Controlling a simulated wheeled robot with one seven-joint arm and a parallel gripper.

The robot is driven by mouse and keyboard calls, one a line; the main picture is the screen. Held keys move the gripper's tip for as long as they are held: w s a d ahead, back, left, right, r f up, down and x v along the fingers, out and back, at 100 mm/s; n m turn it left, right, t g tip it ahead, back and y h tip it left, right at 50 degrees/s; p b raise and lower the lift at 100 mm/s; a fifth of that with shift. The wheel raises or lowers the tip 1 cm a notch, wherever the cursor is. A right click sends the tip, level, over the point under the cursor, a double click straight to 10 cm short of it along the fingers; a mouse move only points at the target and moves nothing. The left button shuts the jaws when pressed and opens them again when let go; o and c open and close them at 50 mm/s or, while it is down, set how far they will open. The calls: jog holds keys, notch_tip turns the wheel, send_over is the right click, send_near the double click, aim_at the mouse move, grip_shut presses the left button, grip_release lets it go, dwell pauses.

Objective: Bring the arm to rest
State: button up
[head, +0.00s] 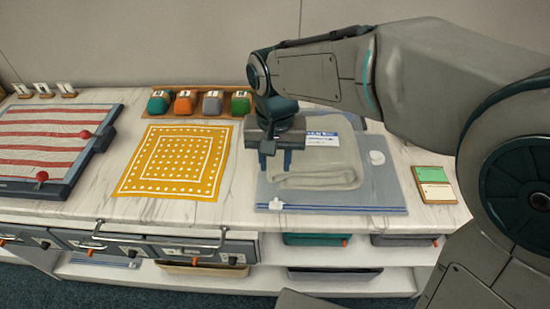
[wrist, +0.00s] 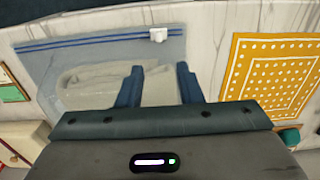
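My gripper (head: 275,158) hangs at the left part of a folded grey-beige towel (head: 325,168), with its fingers pointing down. In the wrist view my gripper (wrist: 160,86) has its two blue fingers well apart, and nothing is held between them. A blue and white label (head: 322,139) lies on the towel's top. How high the fingers are above the towel is hard to tell.
A yellow dotted cloth (head: 140,186) lies flat left of the mat. A striped cloth on a board (head: 45,140) is at far left. A wooden rack (head: 200,92) with several coloured items stands behind. A card tray (head: 435,185) is at right. Drawers (head: 160,247) line the counter front.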

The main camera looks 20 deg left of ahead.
dwell(0.3)
jog(key=d+r+m+t, duration=0.2)
jog(key=d, duration=1.7)
jog(key=s+d+f+m, duration=0.1)
jog(key=s+d, duration=0.4)
jog(key=d, duration=0.5)
jog(key=shift+d+f+m+t, duration=0.3)
jog(key=shift+d+f+t, duration=0.1)
jog(key=shift+f, duration=0.1)
